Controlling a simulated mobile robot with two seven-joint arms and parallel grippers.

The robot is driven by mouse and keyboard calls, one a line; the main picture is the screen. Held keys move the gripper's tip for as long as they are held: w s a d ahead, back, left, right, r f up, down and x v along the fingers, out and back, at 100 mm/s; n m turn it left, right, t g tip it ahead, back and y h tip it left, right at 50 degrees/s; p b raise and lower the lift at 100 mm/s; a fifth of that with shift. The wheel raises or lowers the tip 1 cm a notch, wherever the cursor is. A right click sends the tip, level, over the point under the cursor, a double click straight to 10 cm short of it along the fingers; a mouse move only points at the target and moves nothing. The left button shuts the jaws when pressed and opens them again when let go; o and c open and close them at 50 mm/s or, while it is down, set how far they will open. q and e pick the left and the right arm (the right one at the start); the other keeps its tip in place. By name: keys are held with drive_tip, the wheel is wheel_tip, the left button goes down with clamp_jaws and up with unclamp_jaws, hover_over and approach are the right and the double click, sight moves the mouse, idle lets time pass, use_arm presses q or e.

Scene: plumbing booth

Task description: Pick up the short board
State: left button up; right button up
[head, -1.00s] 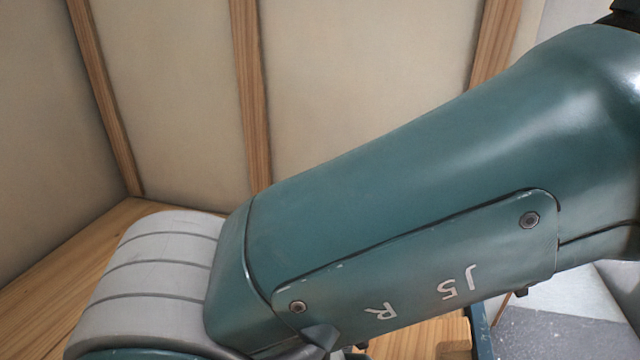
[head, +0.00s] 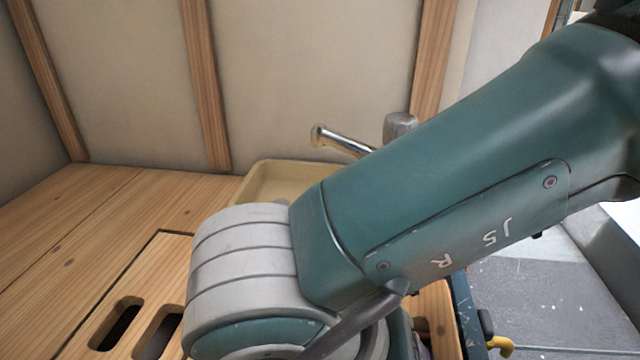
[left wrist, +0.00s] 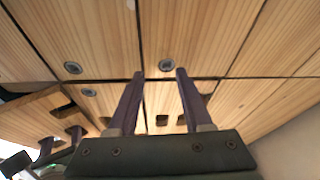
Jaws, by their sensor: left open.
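A wooden board with two rounded slots (head: 135,322) lies on the bench at the lower left of the head view, partly hidden by my right arm. I cannot tell if it is the short board. In the left wrist view, my left gripper (left wrist: 160,74) is open and empty, its two dark fingers apart above the planks. Dark slots show beyond and between the fingers. A slotted board (left wrist: 35,118) lies at the left of that view. Two dark finger-like parts stand by it at the lower left, perhaps my right gripper; its state is unclear. No gripper shows in the head view.
The plank bench (head: 60,235) is clear at the left. A shallow beige tray (head: 262,180) stands at the back, partly behind my right arm, with a metal-headed tool (head: 340,140) above it. Panelled walls with wooden studs (head: 205,90) close off the back.

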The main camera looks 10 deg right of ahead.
drive_tip(key=shift+w+a+r, duration=0.1)
drive_tip(key=shift+w, duration=0.1)
drive_tip(key=shift+c, duration=1.3)
drive_tip(key=shift+s, duration=0.1)
clamp_jaws()
